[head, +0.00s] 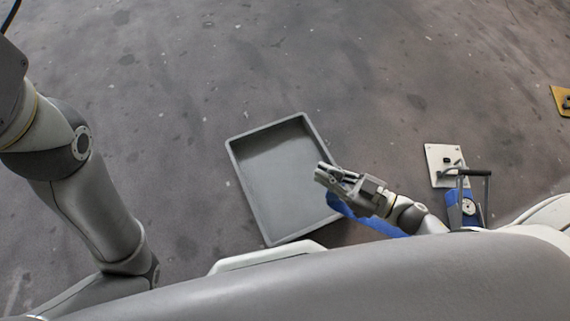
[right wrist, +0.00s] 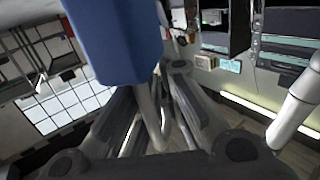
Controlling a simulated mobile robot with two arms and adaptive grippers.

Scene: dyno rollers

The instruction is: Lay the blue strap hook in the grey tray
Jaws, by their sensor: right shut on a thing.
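The grey tray (head: 262,190) lies on the floor in the middle of the head view, empty where I can see into it. My right gripper (head: 322,174) is over the tray's right side, shut on the blue strap hook (head: 368,219). Its blue strap shows below the gripper and forearm, beside the tray's lower right edge. In the right wrist view, the blue strap (right wrist: 112,40) fills the upper left, and its metal hook part runs down between the fingers. My left arm is at the left of the head view, but its gripper is not visible.
Right of the tray stand a white plate (head: 437,160) with a black-handled fitting and a blue device with a round gauge (head: 467,207). A yellow piece (head: 561,99) lies at the far right edge. The floor left of and beyond the tray is clear.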

